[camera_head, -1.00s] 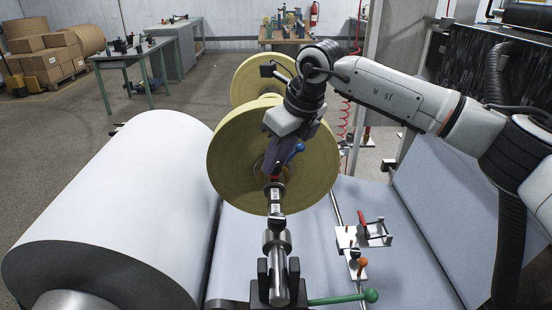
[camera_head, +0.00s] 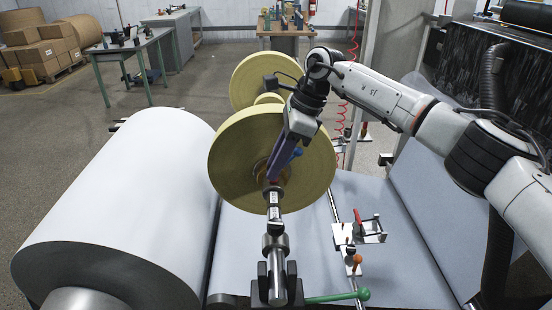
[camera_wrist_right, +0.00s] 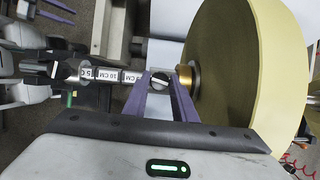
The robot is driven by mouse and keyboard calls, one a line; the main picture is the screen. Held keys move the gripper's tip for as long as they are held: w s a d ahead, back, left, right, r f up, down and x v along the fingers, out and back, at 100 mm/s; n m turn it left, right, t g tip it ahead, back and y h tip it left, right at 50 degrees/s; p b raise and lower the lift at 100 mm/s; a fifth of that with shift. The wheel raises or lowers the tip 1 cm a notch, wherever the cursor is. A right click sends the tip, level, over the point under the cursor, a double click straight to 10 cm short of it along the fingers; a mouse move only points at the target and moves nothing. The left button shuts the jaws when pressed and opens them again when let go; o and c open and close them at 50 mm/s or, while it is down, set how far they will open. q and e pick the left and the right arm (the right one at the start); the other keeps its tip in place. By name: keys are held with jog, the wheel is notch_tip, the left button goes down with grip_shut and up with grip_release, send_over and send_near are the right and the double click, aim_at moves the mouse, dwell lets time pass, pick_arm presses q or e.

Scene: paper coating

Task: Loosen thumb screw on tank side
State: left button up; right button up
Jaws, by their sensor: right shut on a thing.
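The thumb screw (camera_wrist_right: 159,80) shows in the right wrist view as a small dark knob with a pale stripe, on the labelled shaft (camera_wrist_right: 112,75) beside a brass collar. My right gripper (camera_wrist_right: 160,79) is shut on it, with one purple finger on each side. In the head view my right gripper (camera_head: 274,178) reaches down in front of the yellow roll (camera_head: 232,160) to the shaft end; its fingers hide the screw. My left gripper (camera_wrist_right: 69,13) shows only in the wrist view's upper left, its two purple fingers apart and empty.
A large white paper roll (camera_head: 115,205) lies at left. A second yellow roll (camera_head: 250,76) stands behind. A black shaft support (camera_head: 262,285) and a green lever (camera_head: 338,297) are in front. A small bracket with a red handle (camera_head: 358,216) sits at right.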

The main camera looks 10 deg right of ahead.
jog(key=shift+n, duration=0.3)
jog(key=o, duration=1)
jog(key=shift+o, duration=0.2)
jog(key=w+b+v, duration=0.1)
jog(key=v, duration=0.9)
jog(key=shift+s+r, duration=0.25)
jog(key=shift+s, duration=0.15)
jog(key=shift+f, duration=0.1)
